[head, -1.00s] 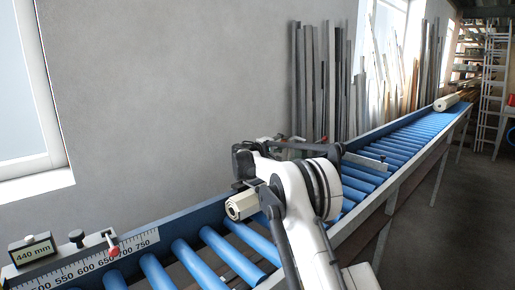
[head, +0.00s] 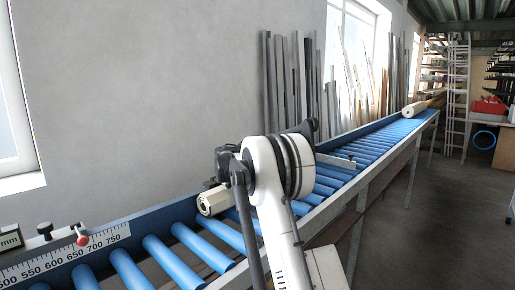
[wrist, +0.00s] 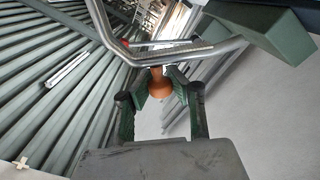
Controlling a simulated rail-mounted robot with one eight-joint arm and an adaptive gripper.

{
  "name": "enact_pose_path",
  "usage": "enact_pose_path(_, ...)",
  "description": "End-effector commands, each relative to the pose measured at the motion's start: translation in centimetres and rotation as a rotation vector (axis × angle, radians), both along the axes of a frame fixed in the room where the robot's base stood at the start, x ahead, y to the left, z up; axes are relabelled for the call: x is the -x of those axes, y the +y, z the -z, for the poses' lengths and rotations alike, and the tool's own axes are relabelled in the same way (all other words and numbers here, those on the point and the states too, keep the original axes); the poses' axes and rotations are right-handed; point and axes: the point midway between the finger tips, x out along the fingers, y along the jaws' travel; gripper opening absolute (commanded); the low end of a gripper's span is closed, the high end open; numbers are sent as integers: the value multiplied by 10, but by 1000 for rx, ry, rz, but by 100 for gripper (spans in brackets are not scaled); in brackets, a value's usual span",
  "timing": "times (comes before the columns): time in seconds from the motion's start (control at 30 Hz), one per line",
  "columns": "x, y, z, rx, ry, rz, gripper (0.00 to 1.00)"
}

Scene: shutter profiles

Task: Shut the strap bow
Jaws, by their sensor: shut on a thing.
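The strap bow (wrist: 175,50) is a bent grey metal bar crossing the upper part of the wrist view. An orange-brown knob (wrist: 159,84) sits just below it and appears to be joined to it. My gripper (wrist: 160,88) has its green-black fingers closed on this knob, one on each side. In the head view my arm hides the gripper's fingers and the bow. A cream bundle or profile with a many-sided end (head: 214,200) shows just left of my arm, over the rollers.
A blue roller conveyor (head: 215,245) runs along the wall, with a scale and a red-knobbed stop (head: 82,236) at the near left. A cream roll (head: 414,109) lies at its far end. Long profiles (head: 290,90) lean on the wall. A green block (wrist: 262,35) is beside the bow.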

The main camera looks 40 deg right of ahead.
Motion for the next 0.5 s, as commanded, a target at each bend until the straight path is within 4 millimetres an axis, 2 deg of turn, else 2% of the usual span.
enact_pose_path(0.5,5,-2,2,-10,-55,1,0)
